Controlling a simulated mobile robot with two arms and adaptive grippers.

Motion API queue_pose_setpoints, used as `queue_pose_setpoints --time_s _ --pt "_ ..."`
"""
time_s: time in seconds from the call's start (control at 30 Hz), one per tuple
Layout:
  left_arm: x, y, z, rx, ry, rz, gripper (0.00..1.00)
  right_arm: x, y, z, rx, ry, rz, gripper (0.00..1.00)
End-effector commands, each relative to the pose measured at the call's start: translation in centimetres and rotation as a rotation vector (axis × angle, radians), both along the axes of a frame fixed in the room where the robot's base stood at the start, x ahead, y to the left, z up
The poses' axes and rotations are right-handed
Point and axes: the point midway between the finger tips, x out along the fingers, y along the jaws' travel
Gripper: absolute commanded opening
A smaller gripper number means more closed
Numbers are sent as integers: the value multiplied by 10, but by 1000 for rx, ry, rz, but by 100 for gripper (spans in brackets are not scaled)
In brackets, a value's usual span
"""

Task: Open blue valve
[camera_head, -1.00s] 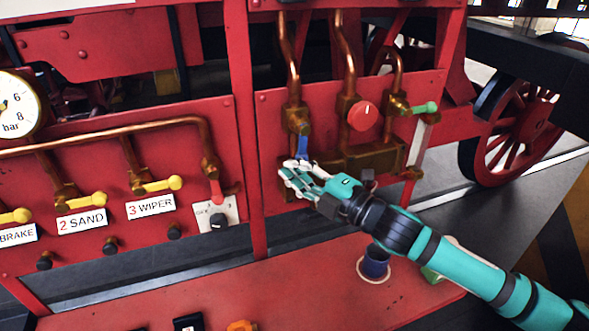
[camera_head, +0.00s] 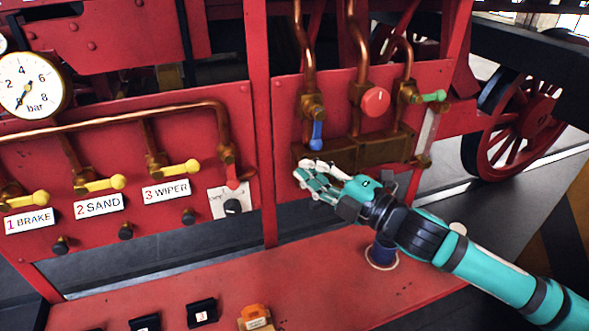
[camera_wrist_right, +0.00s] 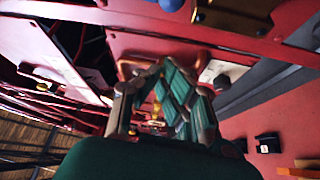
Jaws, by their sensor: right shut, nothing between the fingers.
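The blue valve handle (camera_head: 316,135) hangs straight down from its brass valve body (camera_head: 312,106) on the red panel at right in the head view. Its round blue end shows at the top edge of the right wrist view (camera_wrist_right: 171,4). My right gripper (camera_head: 301,174) is just below and slightly left of the handle's lower end, with a small gap between them. Its white and teal fingers are shut and empty; they also show in the wrist view (camera_wrist_right: 157,72). My left gripper is out of view.
A red round knob (camera_head: 376,101) and a green handle (camera_head: 434,96) sit right of the blue valve. A brass block (camera_head: 368,150) lies close to the gripper. Yellow levers (camera_head: 172,170) and a gauge (camera_head: 28,86) are at left. A red shelf (camera_head: 280,285) runs below.

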Motion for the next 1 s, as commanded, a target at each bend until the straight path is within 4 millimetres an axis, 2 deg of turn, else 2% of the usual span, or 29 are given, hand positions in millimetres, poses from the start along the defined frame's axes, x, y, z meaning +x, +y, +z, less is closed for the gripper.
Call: queue_pose_setpoints --time_s 0.1,0.3,0.77,0.87,1.0 --pt "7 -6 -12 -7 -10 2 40 -15 -18 -3 -4 -1 -1 0" --pt "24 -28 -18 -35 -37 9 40 -32 -37 1 -1 1 0 0" --pt "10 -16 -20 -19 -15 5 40 -36 -41 4 2 2 1 0" --pt "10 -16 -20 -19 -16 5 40 -37 -38 -3 21 36 -11 0" --pt "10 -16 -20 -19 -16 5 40 -41 -30 -35 103 200 -92 0"
